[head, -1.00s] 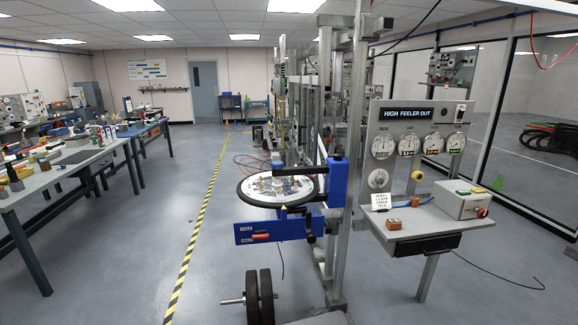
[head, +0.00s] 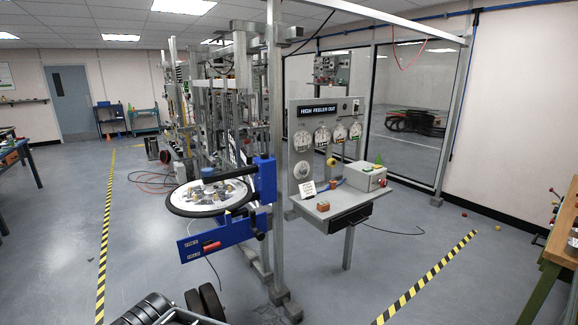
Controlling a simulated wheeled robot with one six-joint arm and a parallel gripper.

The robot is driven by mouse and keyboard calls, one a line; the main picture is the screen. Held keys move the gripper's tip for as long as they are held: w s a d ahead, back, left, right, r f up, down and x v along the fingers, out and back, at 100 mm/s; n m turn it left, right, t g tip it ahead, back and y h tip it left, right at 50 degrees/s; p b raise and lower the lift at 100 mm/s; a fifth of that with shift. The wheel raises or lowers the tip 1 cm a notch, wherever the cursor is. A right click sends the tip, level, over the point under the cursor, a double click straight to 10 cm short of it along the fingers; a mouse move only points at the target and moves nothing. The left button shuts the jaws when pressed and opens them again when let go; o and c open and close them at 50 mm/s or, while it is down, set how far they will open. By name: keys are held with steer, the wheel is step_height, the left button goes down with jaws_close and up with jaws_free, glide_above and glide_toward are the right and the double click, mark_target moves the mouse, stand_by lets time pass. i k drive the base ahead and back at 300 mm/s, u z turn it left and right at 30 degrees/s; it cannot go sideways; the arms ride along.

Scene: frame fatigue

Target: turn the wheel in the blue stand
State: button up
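The blue stand (head: 222,238) is fixed to a grey metal frame left of the picture's middle. It has a blue upright part (head: 265,180) and a red handle or tab on its front. The wheel (head: 184,208) lies roughly flat in it, with a black rim and a pale centre that has several small coloured parts on it. The stand's upright covers part of the wheel's right side. My gripper is not in the picture.
A panel of gauges (head: 325,130) stands above a grey desk (head: 340,205) on the right. Black tyres or weights (head: 205,302) are at the bottom left. A wooden bench (head: 560,240) is at the right edge. Open floor lies at the front right, crossed by a striped line (head: 425,280).

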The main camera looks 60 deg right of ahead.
mark_target(176, 204)
steer(key=z, duration=1.25)
steer(key=i, duration=1.65)
